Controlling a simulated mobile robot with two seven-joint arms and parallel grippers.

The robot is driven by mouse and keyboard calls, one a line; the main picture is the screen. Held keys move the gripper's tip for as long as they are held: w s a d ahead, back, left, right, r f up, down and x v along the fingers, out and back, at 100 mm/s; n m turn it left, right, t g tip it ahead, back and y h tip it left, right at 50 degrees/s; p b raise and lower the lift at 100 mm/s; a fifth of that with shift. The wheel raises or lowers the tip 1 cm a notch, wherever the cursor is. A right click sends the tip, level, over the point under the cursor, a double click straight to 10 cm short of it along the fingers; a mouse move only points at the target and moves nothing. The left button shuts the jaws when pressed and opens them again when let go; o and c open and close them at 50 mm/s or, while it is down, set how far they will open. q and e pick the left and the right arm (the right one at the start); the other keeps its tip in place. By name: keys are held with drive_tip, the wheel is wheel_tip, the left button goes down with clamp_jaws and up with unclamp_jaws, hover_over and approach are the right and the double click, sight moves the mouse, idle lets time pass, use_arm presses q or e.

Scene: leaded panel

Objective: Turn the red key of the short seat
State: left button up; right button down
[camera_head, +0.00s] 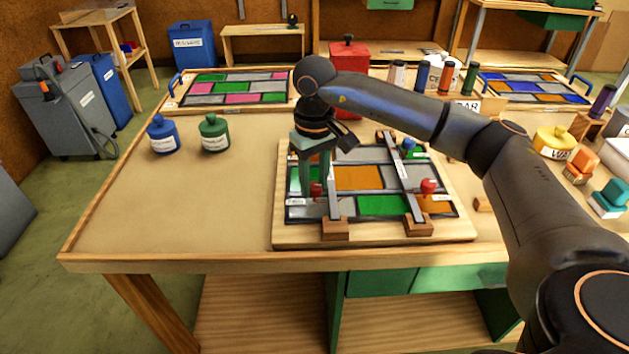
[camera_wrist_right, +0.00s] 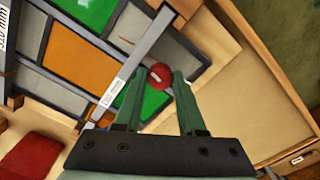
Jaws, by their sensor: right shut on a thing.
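The leaded panel (camera_head: 360,177), with green, orange and grey panes, lies on a wooden board (camera_head: 290,236) on the bench. Two grey bars cross it, with wooden blocks at their near ends. A red key (camera_head: 316,190) stands at the panel's left front corner, by a small white label. My right gripper (camera_head: 317,182) points down there, shut on this red key, which also shows between the fingertips in the right wrist view (camera_wrist_right: 160,75). The words on the labels are too small to read. A second red key (camera_head: 428,186) stands at the right bar, and a blue key (camera_head: 408,144) behind it. My left gripper is out of view.
Blue (camera_head: 162,134) and green (camera_head: 214,133) jars stand left of the board. Finished-looking panels lie at the back left (camera_head: 235,87) and back right (camera_head: 536,87). A yellow tin (camera_head: 554,143) and small blocks sit at right. The bench's left front is clear.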

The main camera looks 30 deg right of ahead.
sight(314, 184)
drive_tip(key=shift+n, duration=0.3)
drive_tip(key=c, duration=0.5)
unclamp_jaws()
wheel_tip(314, 184, up, 13)
drive_tip(key=shift+f+p, duration=0.2)
drive_tip(key=shift+p, duration=0.25)
idle(0.4)
